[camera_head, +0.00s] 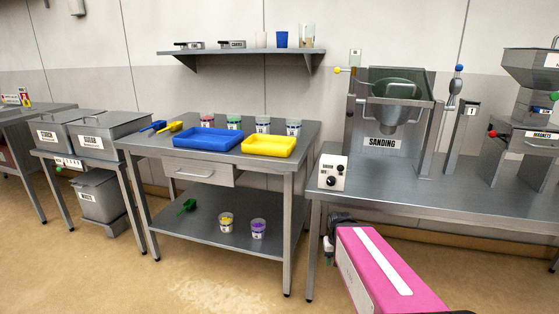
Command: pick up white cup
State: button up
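A plain white cup (261,40) stands upright on the grey wall shelf (240,51), just left of a blue cup (282,40). My pink arm reaches in at the bottom right. At its far end is a dark and white part that seems to be my gripper (329,245), low in front of the sanding bench's left end. It is far below the white cup and well apart from it. Its fingers are too small and too hidden to tell whether they are open.
The shelf also holds a clear container (307,36) and labelled metal scoops (232,44). Below stands a table (265,165) with a blue tray (208,138), a yellow tray (268,146) and several labelled cups. The sanding machine (390,110) is on the right bench. Floor is clear before the table.

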aim_at(260, 37)
jog(key=j+z, duration=0.15)
jog(key=j, duration=0.35)
jog(key=i+j+z, duration=0.15)
jog(key=j, duration=0.4)
jog(key=j+z, duration=0.1)
jog(key=j, duration=0.4)
jog(key=k+j+z, duration=0.15)
jog(key=j, duration=0.35)
jog(key=j+z, duration=0.15)
jog(key=j, duration=0.35)
jog(key=j+z, duration=0.15)
jog(key=j, duration=0.35)
jog(key=k+j+z, duration=0.15)
jog(key=j, duration=0.35)
jog(key=k+j+z, duration=0.1)
jog(key=j, duration=0.4)
